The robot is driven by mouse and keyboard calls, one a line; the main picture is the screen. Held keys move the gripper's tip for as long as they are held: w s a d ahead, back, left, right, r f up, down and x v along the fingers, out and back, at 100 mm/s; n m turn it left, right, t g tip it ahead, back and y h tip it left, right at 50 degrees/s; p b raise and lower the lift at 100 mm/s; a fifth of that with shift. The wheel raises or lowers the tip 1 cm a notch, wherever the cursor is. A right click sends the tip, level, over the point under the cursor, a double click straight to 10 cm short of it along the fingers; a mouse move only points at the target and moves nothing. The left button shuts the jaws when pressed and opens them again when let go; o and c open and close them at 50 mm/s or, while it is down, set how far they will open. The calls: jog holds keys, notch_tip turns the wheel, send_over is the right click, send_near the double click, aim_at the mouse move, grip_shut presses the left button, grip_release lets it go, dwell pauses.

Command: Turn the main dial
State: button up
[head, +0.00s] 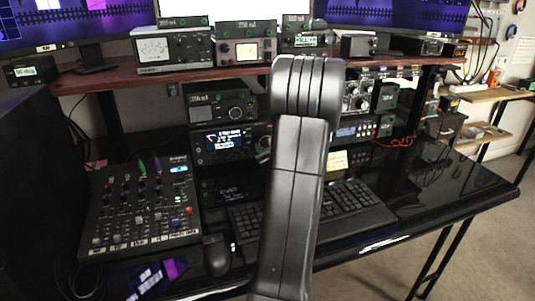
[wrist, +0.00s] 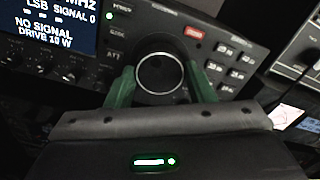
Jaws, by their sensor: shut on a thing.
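The main dial (wrist: 155,74) is a round black knob with a bright silver ring, on the front of a dark radio (wrist: 122,42). My gripper (wrist: 160,80) has its two green fingers on either side of the dial, shut on it. In the head view the radio (head: 222,143) stands under the wooden shelf with its screen lit. Part of the dial (head: 263,147) shows just left of my arm. My fingertips are hidden behind my arm there. The radio's screen (wrist: 45,27) reads "NO SIGNAL" and "DRIVE 10 W".
Small knobs (wrist: 40,66) lie left of the dial and grey buttons (wrist: 227,52) right of it. A mixer (head: 137,207), a mouse (head: 216,254) and a keyboard (head: 345,205) are on the black desk. The desk's right side (head: 450,185) is clear.

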jog(key=n+b, duration=0.1)
jog(key=b, duration=0.2)
jog(key=n+b, duration=0.2)
jog(key=b, duration=0.1)
jog(key=n+b, duration=0.2)
jog(key=b, duration=0.1)
jog(key=shift+f, duration=0.35)
jog(key=n+b, duration=0.3)
jog(key=b, duration=0.1)
jog(key=shift+r+b, duration=0.1)
jog(key=shift+b, duration=0.3)
jog(key=shift+r+n+b, duration=0.15)
jog(key=shift+n+b, duration=0.35)
jog(key=shift+b, duration=0.25)
jog(key=shift+r, duration=0.1)
jog(key=o, duration=1)
jog(key=shift+c, duration=0.2)
jog(key=p+v, duration=0.1)
jog(key=v, duration=1.3)
